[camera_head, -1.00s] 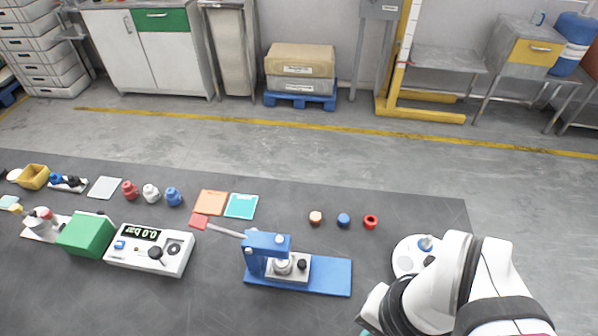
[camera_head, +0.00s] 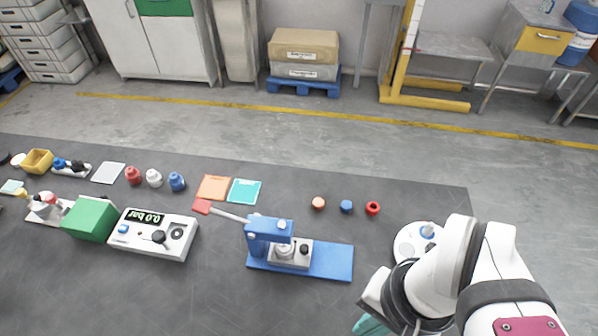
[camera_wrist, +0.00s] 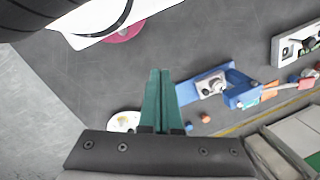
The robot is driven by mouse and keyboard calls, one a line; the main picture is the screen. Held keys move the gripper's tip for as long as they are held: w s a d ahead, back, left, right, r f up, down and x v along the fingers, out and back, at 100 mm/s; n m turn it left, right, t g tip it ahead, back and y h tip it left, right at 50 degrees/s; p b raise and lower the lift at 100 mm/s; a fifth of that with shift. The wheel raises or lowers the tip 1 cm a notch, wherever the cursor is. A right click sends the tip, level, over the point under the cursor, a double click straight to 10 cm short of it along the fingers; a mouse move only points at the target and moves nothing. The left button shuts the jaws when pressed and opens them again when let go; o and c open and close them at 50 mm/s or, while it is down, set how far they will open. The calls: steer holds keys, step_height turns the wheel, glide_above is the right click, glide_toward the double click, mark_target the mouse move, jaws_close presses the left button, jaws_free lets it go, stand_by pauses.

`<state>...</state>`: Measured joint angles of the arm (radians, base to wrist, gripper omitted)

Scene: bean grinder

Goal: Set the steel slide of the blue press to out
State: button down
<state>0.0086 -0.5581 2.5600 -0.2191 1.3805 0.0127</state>
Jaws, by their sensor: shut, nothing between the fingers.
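The blue press (camera_head: 268,232) stands on its flat blue base on the dark table, with a lever and red grip reaching left. Its steel slide (camera_head: 304,259) is a grey plate with a black knob, lying on the base under the press head, with a round steel part on it. The press head partly covers it. In the wrist view the press (camera_wrist: 186,93) and the slide (camera_wrist: 204,91) lie right of my fingers. My gripper (camera_wrist: 160,72) is shut and empty, its green fingers together. In the head view it is at the bottom edge, right of and nearer than the press, apart from it.
A white round device (camera_head: 405,246) stands right of the press, close to my arm. Small orange, blue and red pieces (camera_head: 346,206) lie behind the press. A gauge box (camera_head: 150,235) stands to the left.

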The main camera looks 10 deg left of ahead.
steer(key=c, duration=1.5)
jaws_free()
steer(key=o, duration=0.7)
steer(key=w+a+r+m+g, duration=0.1)
steer(key=w+a+r+m, duration=0.1)
steer(key=w, duration=0.8)
steer(key=shift+w+y, duration=0.2)
steer(key=shift+y, duration=0.2)
steer(key=shift+o, duration=0.6)
steer(key=w+a+f+m, duration=0.1)
steer(key=w+f, duration=0.1)
steer(key=w, duration=0.3)
steer(key=w+a+f+m+g+y, duration=0.1)
steer(key=w+a+f+m, duration=0.1)
steer(key=w, duration=0.4)
steer(key=shift+w, duration=0.15)
glide_toward(305, 248)
steer(key=shift+m, duration=0.3)
steer(key=x, duration=0.7)
steer(key=shift+a+f, duration=0.1)
steer(key=shift+f, duration=0.05)
steer(key=shift+a+f, duration=0.1)
steer(key=shift+f, duration=0.3)
jaws_close()
